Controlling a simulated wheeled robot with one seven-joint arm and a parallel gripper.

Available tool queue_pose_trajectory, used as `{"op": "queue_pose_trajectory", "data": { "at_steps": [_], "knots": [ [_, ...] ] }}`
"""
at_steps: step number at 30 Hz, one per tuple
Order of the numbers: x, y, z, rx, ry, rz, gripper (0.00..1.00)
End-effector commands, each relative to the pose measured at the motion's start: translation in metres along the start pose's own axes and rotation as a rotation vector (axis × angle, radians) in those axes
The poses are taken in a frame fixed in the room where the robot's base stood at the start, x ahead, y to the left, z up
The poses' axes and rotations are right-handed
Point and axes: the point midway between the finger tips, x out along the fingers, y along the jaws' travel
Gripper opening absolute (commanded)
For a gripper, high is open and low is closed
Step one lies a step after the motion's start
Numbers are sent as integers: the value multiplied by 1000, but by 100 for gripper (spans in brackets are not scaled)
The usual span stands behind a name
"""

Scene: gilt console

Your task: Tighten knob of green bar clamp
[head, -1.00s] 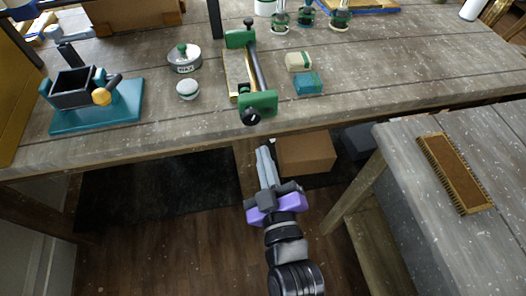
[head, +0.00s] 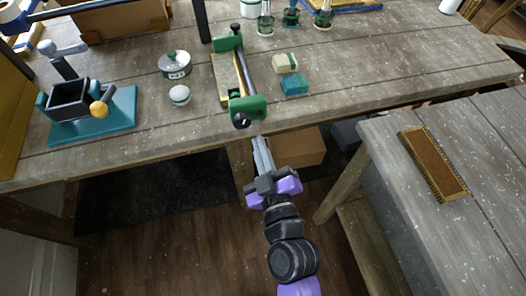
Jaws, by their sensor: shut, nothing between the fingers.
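The green bar clamp (head: 248,107) lies on the wooden workbench (head: 330,96), with green jaws at both ends of a dark bar. A light wooden piece lies along its left side. Its black knob (head: 241,121) is at the near end, by the bench's front edge. My gripper (head: 261,141) is just below and to the right of the knob in the picture, in front of the bench edge. Its grey fingers are shut and hold nothing. They look apart from the knob, though the depth gap is hard to tell.
A teal-based vise (head: 112,117) stands at left. A wax tin (head: 175,65), a white round item (head: 179,95), a cream block (head: 285,63) and a teal block (head: 294,84) lie near the clamp. A brush (head: 433,163) lies on the grey side table (head: 385,150) at right.

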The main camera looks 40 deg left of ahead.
Motion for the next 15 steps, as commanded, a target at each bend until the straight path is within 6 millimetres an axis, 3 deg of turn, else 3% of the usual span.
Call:
{"op": "queue_pose_trajectory", "data": {
  "at_steps": [6,15],
  "knots": [
    [25,0,0,-1,2,0,0],
    [38,0,0,0,1,-1,0]
  ]
}}
